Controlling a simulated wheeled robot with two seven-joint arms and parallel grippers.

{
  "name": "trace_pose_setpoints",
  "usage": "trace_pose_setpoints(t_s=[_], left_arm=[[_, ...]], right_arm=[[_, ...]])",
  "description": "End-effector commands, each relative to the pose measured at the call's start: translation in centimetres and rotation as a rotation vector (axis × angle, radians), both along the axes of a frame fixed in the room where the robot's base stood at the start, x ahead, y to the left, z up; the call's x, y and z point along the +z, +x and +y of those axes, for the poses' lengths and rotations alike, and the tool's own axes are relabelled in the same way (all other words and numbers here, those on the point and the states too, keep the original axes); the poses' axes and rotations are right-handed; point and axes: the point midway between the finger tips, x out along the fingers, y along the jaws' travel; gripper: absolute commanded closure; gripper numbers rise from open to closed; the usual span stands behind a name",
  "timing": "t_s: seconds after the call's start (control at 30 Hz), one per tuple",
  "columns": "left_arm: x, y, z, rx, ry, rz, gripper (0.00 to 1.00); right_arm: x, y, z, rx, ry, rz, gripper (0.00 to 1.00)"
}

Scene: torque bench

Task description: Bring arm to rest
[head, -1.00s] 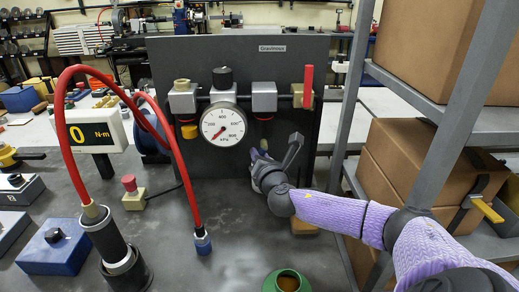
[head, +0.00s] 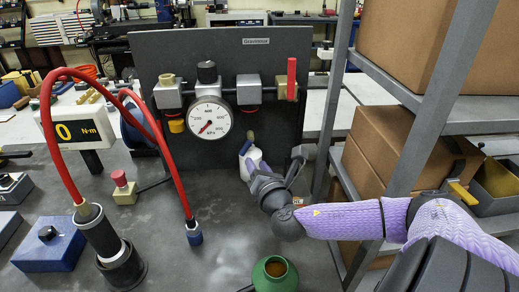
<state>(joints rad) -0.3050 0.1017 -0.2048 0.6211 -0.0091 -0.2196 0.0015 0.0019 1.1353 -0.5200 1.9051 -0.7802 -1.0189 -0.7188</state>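My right arm comes in from the right edge in a purple sleeve. Its dark gripper (head: 257,167) is over the bench in front of the back panel, below and right of the round gauge (head: 210,118). A small white item (head: 252,158) shows right at the gripper's fingers; I cannot tell whether it is held or behind them. The finger gap is not clear from this angle. My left gripper is not in view.
A grey shelf post (head: 425,125) and cardboard boxes (head: 383,148) stand close to my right arm. A green container (head: 275,275) is at the front. A red hose (head: 172,150) loops from a black tool (head: 108,245) at left.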

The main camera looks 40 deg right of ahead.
Motion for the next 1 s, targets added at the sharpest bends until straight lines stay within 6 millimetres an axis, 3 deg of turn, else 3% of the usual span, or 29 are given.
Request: trace_pose_setpoints(t_s=[0.13,0.57,0.67,0.83,1.0], left_arm=[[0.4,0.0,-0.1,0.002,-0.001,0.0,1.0],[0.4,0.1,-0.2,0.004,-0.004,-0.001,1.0],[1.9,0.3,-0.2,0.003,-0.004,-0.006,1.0],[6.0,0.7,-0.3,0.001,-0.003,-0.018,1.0],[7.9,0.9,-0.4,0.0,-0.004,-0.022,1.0]], right_arm=[[0.1,-1.2,0.6,0.0,0.0,0.001,0.61],[0.1,-1.2,0.6,-0.001,0.0,-0.001,0.61],[1.8,-1.2,0.6,0.001,0.001,-0.006,0.61],[6.3,-1.3,0.6,0.0,0.0,-0.016,0.61],[8.4,-1.3,0.6,0.0,0.0,-0.02,0.61]])
